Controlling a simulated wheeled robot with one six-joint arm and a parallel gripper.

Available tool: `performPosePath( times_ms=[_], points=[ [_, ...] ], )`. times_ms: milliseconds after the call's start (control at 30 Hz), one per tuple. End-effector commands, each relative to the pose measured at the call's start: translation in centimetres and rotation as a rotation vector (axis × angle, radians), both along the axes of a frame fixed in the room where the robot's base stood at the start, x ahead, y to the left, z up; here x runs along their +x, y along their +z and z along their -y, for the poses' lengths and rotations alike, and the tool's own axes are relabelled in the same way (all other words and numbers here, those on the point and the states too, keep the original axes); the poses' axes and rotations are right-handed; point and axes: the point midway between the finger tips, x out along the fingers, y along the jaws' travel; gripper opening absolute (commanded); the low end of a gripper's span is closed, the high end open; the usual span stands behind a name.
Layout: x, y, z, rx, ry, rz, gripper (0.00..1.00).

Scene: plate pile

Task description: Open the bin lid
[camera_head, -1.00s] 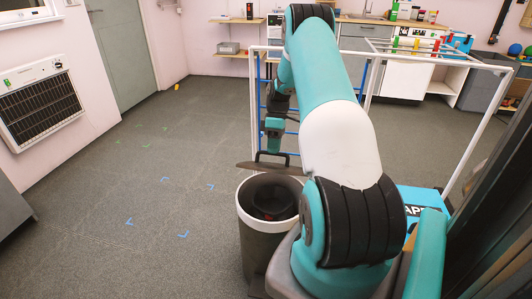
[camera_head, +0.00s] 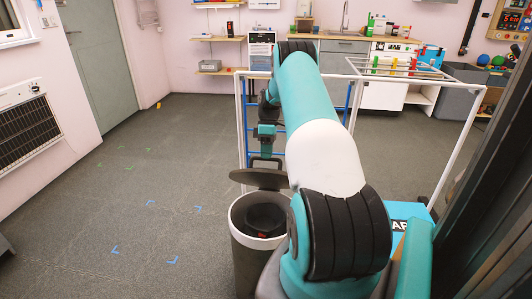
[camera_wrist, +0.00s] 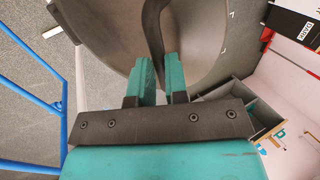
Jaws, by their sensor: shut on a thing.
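The bin (camera_head: 245,254) is a dark grey cylinder with a white rim, standing on the floor left of my arm in the head view. Its mouth is uncovered and shows a dark inside with a small red thing. The round grey lid (camera_head: 258,179) is at the far side of the mouth, above the rim; I cannot tell if it touches the bin. My gripper (camera_head: 266,152) is over the lid, at its dark handle. In the wrist view my gripper (camera_wrist: 166,72) has its teal fingers shut on the lid handle (camera_wrist: 154,27), with the lid (camera_wrist: 112,22) behind.
A white-and-blue frame rack (camera_head: 241,125) stands just beyond the bin and lid. A counter (camera_head: 345,45) and shelves line the back wall. A wall heater (camera_head: 25,128) is at left. The floor left of the bin is clear.

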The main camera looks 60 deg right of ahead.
Motion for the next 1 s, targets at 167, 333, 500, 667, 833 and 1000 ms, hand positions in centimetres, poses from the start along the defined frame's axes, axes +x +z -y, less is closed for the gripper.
performPosePath(
  times_ms=[167,333,500,667,833,1000],
  points=[
    [0.04,-0.42,-0.02,-0.002,-0.005,0.0,0.0],
    [0.05,-0.42,-0.05,-0.002,-0.004,0.0,0.0],
    [0.07,-0.42,-0.07,-0.002,-0.004,0.0,0.0],
    [0.08,-0.42,-0.07,-0.002,-0.004,0.0,0.19],
    [0.09,-0.32,-0.09,-0.002,-0.003,0.0,0.4],
    [0.11,-0.19,-0.12,-0.002,-0.001,0.0,0.4]
  ],
)
